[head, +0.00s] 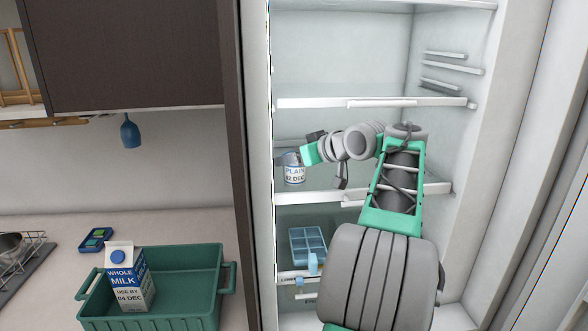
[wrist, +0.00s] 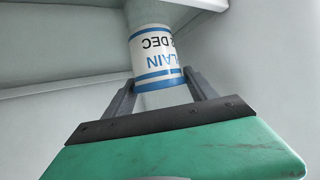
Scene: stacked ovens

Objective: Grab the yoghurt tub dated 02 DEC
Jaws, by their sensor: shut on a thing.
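The yoghurt tub (head: 294,174) is white with blue bands, and its label reads PLAIN and 02 DEC in the head view. It is at the left side of the open fridge, just above the middle shelf's front edge. In the wrist view the tub (wrist: 153,50) shows upside down between the two fingers, with part of the date cut off. My gripper (wrist: 158,92) is shut on the tub. In the head view my gripper (head: 304,157) reaches it from the right, and its fingers are mostly hidden. I cannot tell whether the tub touches the shelf.
The fridge's middle shelf (head: 312,197) and upper shelf (head: 320,103) have pale front edges. A blue divided tray (head: 308,243) sits below. On the counter, a green crate (head: 195,285) holds a milk carton (head: 128,277) marked 04 DEC. The fridge's left wall (head: 255,120) is close to the tub.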

